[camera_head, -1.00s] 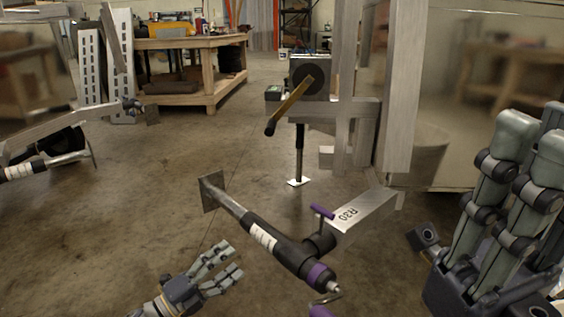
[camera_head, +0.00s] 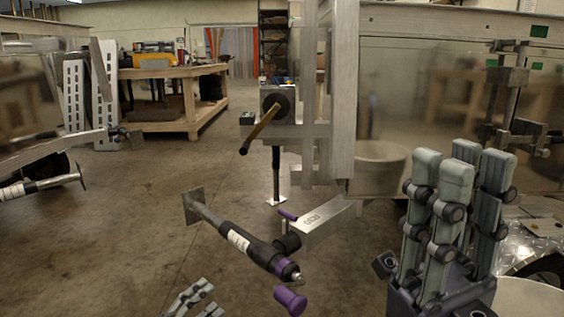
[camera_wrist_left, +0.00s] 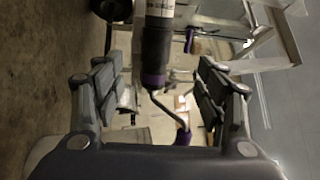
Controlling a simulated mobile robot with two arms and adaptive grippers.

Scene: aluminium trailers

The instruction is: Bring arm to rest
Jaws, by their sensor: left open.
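My left gripper (camera_head: 198,300) is at the bottom edge of the head view, mostly cut off. In the left wrist view its two fingers (camera_wrist_left: 160,82) stand apart with nothing gripped. Beyond them is the trailer jack (camera_wrist_left: 157,45) with a purple collar and a bent crank with a purple handle (camera_wrist_left: 183,136). In the head view the jack (camera_head: 238,241) slants across the floor, joined to a grey trailer beam; its purple handle (camera_head: 290,300) is below its end. My right gripper (camera_head: 458,165) is large at the right, fingers pointing up; its jaw opening is unclear.
A second jack with a brown crank handle (camera_head: 261,130) stands upright behind, by metal trailer posts (camera_head: 343,100). Another trailer's jack (camera_head: 40,187) is at the left. A wooden workbench (camera_head: 190,100) is at the back. Concrete floor (camera_head: 130,220) is clear at centre left.

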